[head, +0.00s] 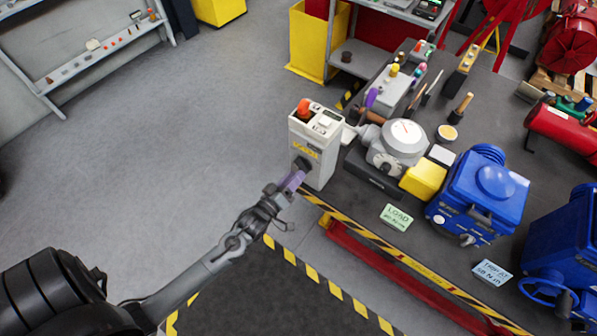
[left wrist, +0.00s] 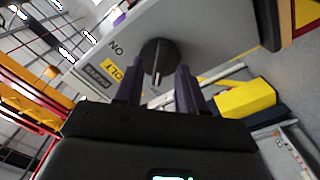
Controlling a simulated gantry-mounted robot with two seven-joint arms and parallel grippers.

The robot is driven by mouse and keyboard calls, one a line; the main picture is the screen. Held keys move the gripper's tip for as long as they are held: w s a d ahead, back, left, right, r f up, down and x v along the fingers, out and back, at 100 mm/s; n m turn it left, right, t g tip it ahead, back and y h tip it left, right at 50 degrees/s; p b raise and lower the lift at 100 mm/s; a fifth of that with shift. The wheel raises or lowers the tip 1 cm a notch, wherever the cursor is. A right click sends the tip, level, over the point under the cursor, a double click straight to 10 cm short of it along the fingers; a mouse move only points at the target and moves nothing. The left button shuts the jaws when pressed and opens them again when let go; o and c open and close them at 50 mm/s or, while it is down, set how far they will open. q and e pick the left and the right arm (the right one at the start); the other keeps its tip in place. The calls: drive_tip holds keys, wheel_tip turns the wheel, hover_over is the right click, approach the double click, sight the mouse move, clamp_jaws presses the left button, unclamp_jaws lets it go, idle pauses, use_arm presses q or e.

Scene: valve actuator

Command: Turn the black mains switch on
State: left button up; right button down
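In the head view the box (head: 316,150) stands upright at the table's near-left edge, with an orange-red button on top. My left gripper (left wrist: 158,85) is open, its two fingers apart and pointing at the switch. The switch shows between and just beyond the fingertips; I cannot tell whether they touch it. In the head view my left gripper (head: 296,177) is at the box's front face and partly covers the switch. My right gripper is not in view.
A grey gauge unit (head: 398,145) and a yellow block (head: 424,180) stand right of the box. Blue actuators (head: 480,195) stand farther right. A green card (head: 397,217) lies near the striped table edge (head: 370,238). The floor at left is clear.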

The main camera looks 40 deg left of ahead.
sight(302, 166)
use_arm(q)
drive_tip(key=shift+w+a, duration=0.1)
drive_tip(key=shift+w, duration=1.3)
clamp_jaws()
